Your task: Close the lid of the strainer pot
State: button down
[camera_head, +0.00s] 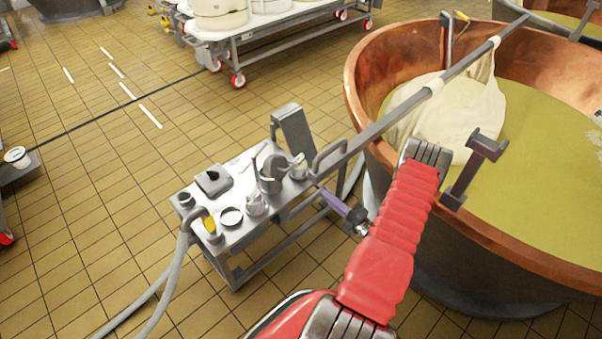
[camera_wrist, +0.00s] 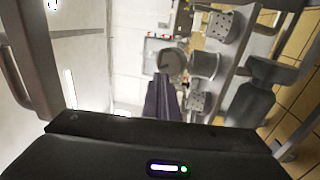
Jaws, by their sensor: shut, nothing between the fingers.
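A grey metal pot (camera_head: 269,186) stands on the small work table. I take it for the strainer pot. Its round lid (camera_head: 271,166) looks raised, tilted up at the rim. In the wrist view the pot body (camera_wrist: 205,65) shows with the round lid (camera_wrist: 171,64) beside it, standing open. My gripper (camera_head: 323,192) is to the right of the pot in the head view, its purple fingers pointing at the table. In the wrist view the gripper (camera_wrist: 161,78) is shut and empty, its tips near the lid; contact cannot be told.
Small perforated cups (camera_wrist: 221,25) (camera_wrist: 199,98) flank the pot. The steel table (camera_head: 232,240) also holds a dark box (camera_head: 213,181), a ring-shaped dish (camera_head: 231,217) and an upright panel (camera_head: 293,130). A copper vat (camera_head: 362,98) stands close on the right. Tiled floor is free to the left.

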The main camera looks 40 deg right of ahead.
jog(key=shift+w, duration=0.1)
send_near(281, 168)
jog(key=w+d, duration=0.1)
jog(key=w+d+r, duration=0.1)
jog(key=w, duration=0.1)
jog(key=shift+d+r, duration=0.2)
jog(key=shift+d, duration=0.2)
dwell(0.4)
jog(key=shift+w+a, duration=0.1)
